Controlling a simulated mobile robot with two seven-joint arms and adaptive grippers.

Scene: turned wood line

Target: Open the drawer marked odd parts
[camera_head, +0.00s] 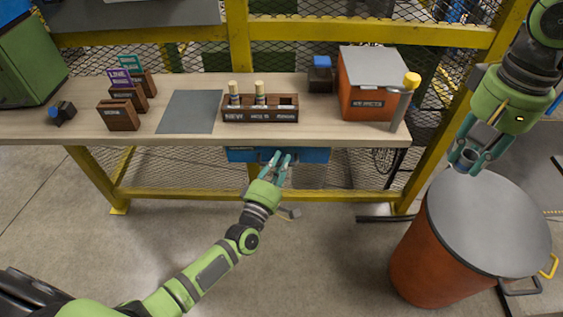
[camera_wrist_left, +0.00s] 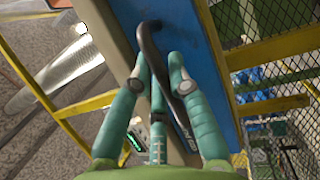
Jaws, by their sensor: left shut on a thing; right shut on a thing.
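The blue drawer (camera_head: 240,155) hangs under the front edge of the workbench; its marking is not readable. In the left wrist view its blue front (camera_wrist_left: 200,45) carries a dark curved handle (camera_wrist_left: 148,40). My left gripper (camera_head: 277,159) reaches up to the drawer front from below. In the wrist view its fingers (camera_wrist_left: 160,72) are shut around the handle. I cannot tell whether the drawer stands out from the bench. My right gripper (camera_head: 467,150) is shut on a small grey cylindrical thing (camera_head: 466,160), above the large orange drum.
The workbench (camera_head: 200,140) bears a wooden rack (camera_head: 260,115), card holders (camera_head: 118,115), a grey mat (camera_head: 190,112) and an orange box (camera_head: 366,90). The orange drum (camera_head: 425,255) with a grey lid stands at right. The floor before the bench is mostly clear.

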